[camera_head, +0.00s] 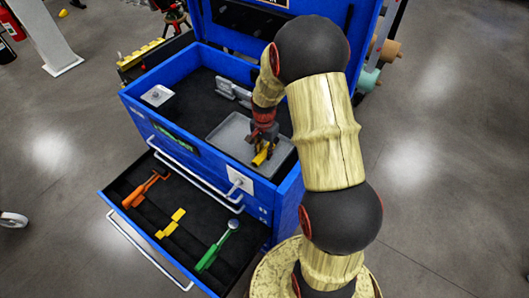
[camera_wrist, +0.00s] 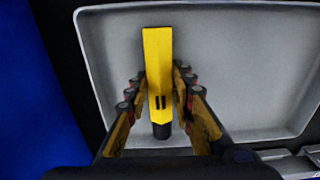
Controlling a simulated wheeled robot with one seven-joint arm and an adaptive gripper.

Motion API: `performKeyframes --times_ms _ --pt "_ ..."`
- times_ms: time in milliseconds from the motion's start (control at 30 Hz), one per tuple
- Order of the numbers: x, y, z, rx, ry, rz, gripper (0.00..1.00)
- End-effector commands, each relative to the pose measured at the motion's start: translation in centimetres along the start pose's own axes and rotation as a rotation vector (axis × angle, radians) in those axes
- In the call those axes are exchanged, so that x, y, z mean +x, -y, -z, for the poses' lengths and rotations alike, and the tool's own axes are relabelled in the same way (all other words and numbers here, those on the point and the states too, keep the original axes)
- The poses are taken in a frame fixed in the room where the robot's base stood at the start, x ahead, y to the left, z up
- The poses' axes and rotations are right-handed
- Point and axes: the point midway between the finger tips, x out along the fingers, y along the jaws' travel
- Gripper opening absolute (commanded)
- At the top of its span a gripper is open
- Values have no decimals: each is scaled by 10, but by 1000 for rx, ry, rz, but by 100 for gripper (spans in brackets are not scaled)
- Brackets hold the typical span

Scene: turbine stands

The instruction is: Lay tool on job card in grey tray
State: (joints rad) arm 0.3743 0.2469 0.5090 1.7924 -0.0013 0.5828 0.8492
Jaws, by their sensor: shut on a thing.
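A yellow tool (camera_head: 261,156) is held in my gripper (camera_head: 262,138) at the grey tray (camera_head: 228,131) on top of the blue chest. In the wrist view my gripper (camera_wrist: 159,92) has its fingers on both sides of the yellow tool (camera_wrist: 157,55), which has a flat yellow body and a dark end toward me. The pale floor and rim of the grey tray (camera_wrist: 87,50) lie behind it. I cannot tell whether the tool touches the tray floor. I cannot make out a separate job card in the tray; my gripper and the tool cover part of the floor.
The open drawer (camera_head: 125,182) below holds an orange tool (camera_head: 145,188), a yellow tool (camera_head: 171,223) and a green tool (camera_head: 217,248). A grey metal tool (camera_head: 233,90) lies behind the tray. A small pale dish (camera_head: 157,95) sits at the chest top's left. The raised lid stands behind.

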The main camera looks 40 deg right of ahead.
Motion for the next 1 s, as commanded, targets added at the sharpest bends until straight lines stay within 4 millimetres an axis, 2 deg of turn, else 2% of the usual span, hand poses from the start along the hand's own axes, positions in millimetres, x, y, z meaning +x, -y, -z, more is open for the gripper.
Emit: performKeyframes --times_ms 33,200,233,600,1000 --pt "14 -6 -6 0 13 -14 0" --pt "15 -7 -6 0 13 -15 0" --pt "15 -7 -6 0 13 -15 25" --pt "15 -8 -7 0 16 -18 45" --pt "12 -7 -6 0 14 -16 45"
